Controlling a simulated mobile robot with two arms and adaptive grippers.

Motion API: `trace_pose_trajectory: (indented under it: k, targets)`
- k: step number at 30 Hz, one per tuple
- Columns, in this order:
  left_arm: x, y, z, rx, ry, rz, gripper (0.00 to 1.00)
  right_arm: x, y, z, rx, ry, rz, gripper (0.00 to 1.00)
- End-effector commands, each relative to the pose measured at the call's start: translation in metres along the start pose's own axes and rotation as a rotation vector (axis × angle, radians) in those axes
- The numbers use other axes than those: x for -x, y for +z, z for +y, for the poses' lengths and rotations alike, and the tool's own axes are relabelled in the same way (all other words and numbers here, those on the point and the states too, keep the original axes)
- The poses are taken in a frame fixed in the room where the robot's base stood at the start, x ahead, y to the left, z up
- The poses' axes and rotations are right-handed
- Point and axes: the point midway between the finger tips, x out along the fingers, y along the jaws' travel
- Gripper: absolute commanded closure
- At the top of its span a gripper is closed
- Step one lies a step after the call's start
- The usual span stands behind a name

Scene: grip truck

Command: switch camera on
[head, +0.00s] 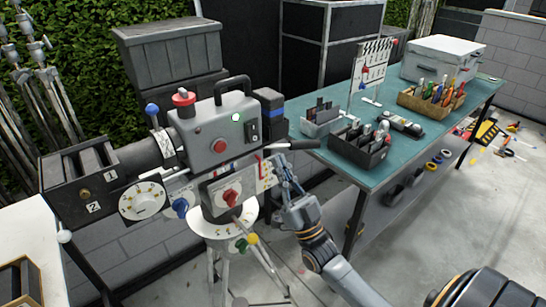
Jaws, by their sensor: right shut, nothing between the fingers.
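The camera (213,140) is a grey box on a white-topped tripod, with a dark lens section reaching left and a black handle on top. Its rear face has a lit green light (236,117), a red button (219,146) and a black switch (252,131) with white marks; I cannot tell the switch's exact position. My right gripper (279,172) is shut and empty beside the camera's lower right side, below the switch. I cannot tell whether it touches the camera. My left gripper is not in view.
A teal-topped table (415,152) stands to the right with a dark tool box (360,148), a wooden crate (430,103), a white case (443,58) and a clapperboard (371,64). Dark cases (172,54) are stacked behind the camera. A white table (32,240) is at the lower left.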

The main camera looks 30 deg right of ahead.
Motion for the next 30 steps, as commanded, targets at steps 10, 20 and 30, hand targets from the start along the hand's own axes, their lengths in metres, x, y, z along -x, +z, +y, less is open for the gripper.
trace_pose_trajectory:
  k: [10, 20, 30]
  targets:
    - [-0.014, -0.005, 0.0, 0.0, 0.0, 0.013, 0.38, 0.038, -0.008, 0.0, 0.001, 0.0, 0.001, 1.0]
    - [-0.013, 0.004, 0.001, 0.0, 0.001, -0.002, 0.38, 0.038, -0.009, 0.0, 0.001, 0.0, 0.001, 1.0]
    - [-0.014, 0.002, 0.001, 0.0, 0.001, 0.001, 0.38, 0.044, 0.003, 0.001, 0.003, 0.004, -0.035, 1.0]
